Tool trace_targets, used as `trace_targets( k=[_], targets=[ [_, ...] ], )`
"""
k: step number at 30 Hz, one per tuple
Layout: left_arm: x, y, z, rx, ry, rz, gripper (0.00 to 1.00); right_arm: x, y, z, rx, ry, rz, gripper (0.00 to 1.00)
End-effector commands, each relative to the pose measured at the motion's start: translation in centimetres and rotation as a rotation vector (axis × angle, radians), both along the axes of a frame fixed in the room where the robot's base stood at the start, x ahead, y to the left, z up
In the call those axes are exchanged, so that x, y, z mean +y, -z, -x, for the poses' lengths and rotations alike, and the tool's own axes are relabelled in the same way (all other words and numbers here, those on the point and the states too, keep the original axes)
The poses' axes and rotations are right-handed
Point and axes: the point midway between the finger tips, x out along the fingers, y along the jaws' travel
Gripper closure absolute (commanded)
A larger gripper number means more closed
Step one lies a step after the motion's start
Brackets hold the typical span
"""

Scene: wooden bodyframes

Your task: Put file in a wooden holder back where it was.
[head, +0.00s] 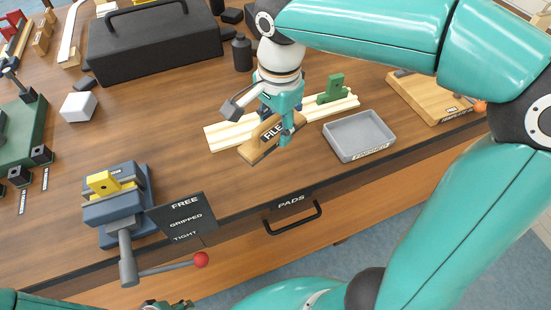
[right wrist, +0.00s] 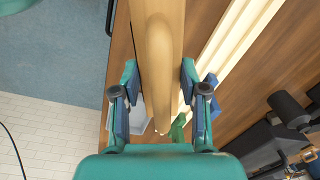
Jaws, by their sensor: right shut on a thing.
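My right gripper (head: 262,122) is shut on the file's wooden holder (head: 247,151), a tan block with a dark FILE label, in the middle of the table in the head view. In the right wrist view the holder (right wrist: 160,55) runs lengthwise between the two fingers (right wrist: 160,85). The file itself is hard to make out under the gripper. I cannot tell whether the holder touches the table. At the bottom edge of the head view a small dark and teal part may belong to my left gripper; its jaws cannot be made out.
A pale grooved wooden strip (head: 222,134) lies just behind the holder, with a green piece (head: 332,88) on it. A grey tray (head: 385,148) is to the right. A vise (head: 118,210) with a yellow block and a FREE/GRIPPED/TIGHT sign (head: 183,218) stand front left. A black toolbox (head: 150,45) is behind.

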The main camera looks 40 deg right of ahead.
Motion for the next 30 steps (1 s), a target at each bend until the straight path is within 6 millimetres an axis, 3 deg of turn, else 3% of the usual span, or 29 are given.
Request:
trace_targets(
  k=[3, 7, 14, 21, 30],
  targets=[
    [0.0, 0.3, 0.0, 0.000, 0.000, 0.000, 0.60, -0.1, 3.3, 0.1, 0.006, 0.000, 0.001, 1.00],
    [0.0, 0.5, 0.0, -0.001, 0.000, 0.000, 0.60, 0.0, 5.5, 0.1, 0.002, -0.001, 0.000, 1.00],
    [0.0, 0.5, 0.0, -0.001, 0.000, 0.000, 0.60, 0.0, 7.2, 0.0, 0.001, -0.001, 0.001, 1.00],
    [0.0, 0.7, 0.0, -0.001, 0.000, 0.000, 0.60, 0.0, 10.4, 0.0, 0.002, 0.000, 0.000, 1.00],
    [0.0, 0.7, 0.0, -0.001, 0.000, 0.000, 0.60, 0.0, 10.9, -0.1, -0.002, -0.002, 0.001, 1.00]
  ],
)
